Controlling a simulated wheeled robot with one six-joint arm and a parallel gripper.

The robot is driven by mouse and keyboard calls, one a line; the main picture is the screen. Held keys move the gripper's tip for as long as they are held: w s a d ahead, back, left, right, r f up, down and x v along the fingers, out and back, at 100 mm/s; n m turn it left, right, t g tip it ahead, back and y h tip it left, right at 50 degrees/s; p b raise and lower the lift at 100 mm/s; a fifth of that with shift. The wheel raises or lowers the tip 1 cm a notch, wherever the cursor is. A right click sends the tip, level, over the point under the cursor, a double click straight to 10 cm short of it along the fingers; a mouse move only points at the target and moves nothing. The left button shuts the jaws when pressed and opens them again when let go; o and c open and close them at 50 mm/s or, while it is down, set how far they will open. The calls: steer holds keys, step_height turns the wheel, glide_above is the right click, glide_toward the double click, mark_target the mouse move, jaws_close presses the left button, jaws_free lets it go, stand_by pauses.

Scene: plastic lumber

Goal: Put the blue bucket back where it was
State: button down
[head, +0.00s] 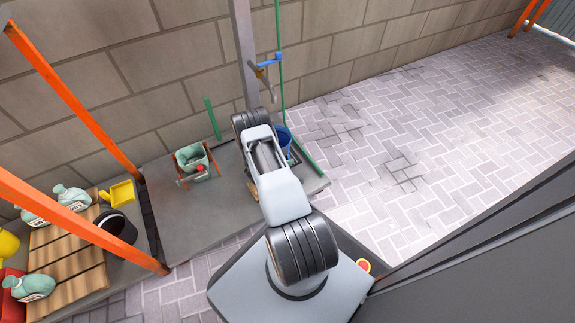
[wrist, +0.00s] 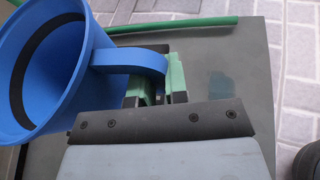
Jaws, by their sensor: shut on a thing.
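The blue bucket (wrist: 72,75) fills the left of the wrist view, tilted toward the camera so its open mouth with a dark inner band shows. Its blue handle (wrist: 150,57) sits between the green-padded fingers of my gripper (wrist: 158,82), which are shut on it. In the head view the bucket (head: 283,138) shows only in part beside the far end of my arm, over the right part of a grey slab. My arm hides my gripper and the rest of the bucket there. I cannot tell whether the bucket touches the slab.
The grey slab (head: 175,221) has free room at its left front. A pale green container (head: 193,162) stands on it. A grey post with a blue tap (head: 268,60) rises behind. A green rod (head: 308,157) lies along the slab's right edge. Orange posts (head: 75,95) stand left.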

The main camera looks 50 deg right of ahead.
steer(key=shift+f, duration=0.75)
steer(key=shift+r, duration=0.1)
steer(key=c, duration=1.1)
jaws_free()
steer(key=shift+c, duration=0.2)
